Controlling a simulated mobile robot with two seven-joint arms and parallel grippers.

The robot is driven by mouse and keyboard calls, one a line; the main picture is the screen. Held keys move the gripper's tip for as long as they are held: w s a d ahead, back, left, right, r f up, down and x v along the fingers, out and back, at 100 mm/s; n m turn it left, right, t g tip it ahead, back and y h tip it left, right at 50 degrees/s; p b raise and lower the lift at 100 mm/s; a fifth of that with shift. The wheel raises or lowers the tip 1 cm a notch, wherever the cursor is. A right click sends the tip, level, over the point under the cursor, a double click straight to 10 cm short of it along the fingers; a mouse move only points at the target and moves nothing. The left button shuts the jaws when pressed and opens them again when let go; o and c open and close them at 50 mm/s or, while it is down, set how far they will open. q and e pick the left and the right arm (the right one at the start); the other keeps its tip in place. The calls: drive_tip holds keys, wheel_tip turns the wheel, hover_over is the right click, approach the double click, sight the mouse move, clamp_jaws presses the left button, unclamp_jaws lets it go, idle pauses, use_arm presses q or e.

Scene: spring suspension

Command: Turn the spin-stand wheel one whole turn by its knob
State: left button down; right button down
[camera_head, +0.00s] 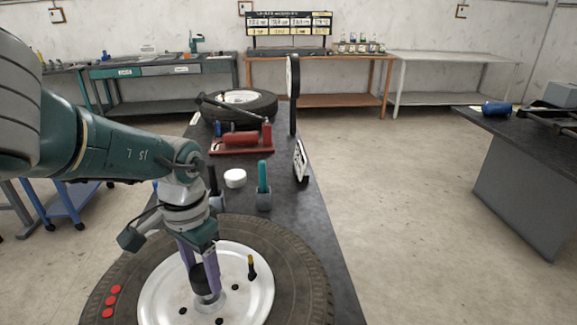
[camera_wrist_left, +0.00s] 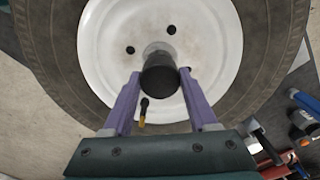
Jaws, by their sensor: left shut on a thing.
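The spin-stand wheel lies flat at the front of the dark bench, with a black tyre (camera_head: 300,265) and a white rim (camera_head: 160,290). It fills the upper part of the left wrist view, where its white rim (camera_wrist_left: 105,45) shows. A black knob (camera_wrist_left: 159,78) stands up near the middle of the rim, in front of the hub. My left gripper (camera_head: 199,280) reaches down over the rim with its purple fingers on either side of the knob, shut on it. A yellow-and-black valve stem (camera_head: 252,268) stands on the rim. Red dots (camera_head: 110,301) mark the tyre's left side. My right gripper is not in view.
Behind the wheel on the bench (camera_head: 310,225) are a teal-handled tool in a holder (camera_head: 263,187), a white round tub (camera_head: 235,178), a red cylinder (camera_head: 240,138) and another tyre (camera_head: 262,105). Floor to the right is open.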

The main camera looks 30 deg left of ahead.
use_arm(q)
drive_tip(key=shift+d, duration=0.1)
drive_tip(key=shift+c, duration=0.9)
unclamp_jaws()
wheel_tip(320, 180, up, 10)
drive_tip(key=p, duration=0.9)
drive_tip(key=shift+p, duration=0.35)
